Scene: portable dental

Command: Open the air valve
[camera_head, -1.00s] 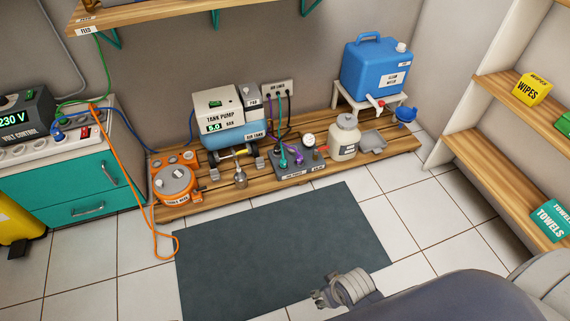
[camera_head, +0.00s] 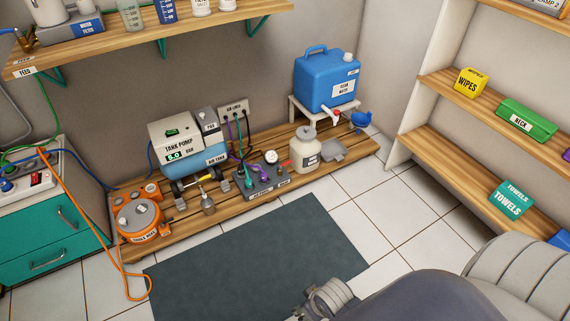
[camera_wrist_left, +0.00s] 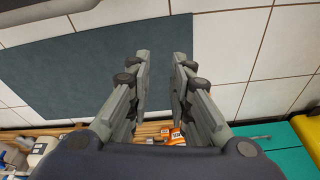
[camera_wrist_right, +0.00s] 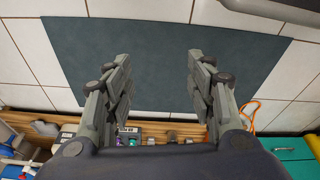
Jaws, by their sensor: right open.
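The tank pump (camera_head: 178,140) stands on the wooden pallet (camera_head: 240,207), above a blue air tank (camera_head: 203,165). A small valve-like fitting with a yellow part (camera_head: 204,178) sits low in front of the tank; its setting is too small to read. To its right, a grey block (camera_head: 262,185) carries green and purple fittings, a round gauge (camera_head: 270,157) and a red lever (camera_head: 285,163). I cannot tell which part is the air valve. My left gripper (camera_wrist_left: 160,60) is open and empty, with a narrow gap. My right gripper (camera_wrist_right: 160,62) is open wider and empty. Neither touches anything.
A cream jug (camera_head: 304,150) and a blue water container (camera_head: 327,80) stand right. A dark mat (camera_head: 260,255) lies before the pallet. A large padded grey shape (camera_head: 430,280) fills the lower right.

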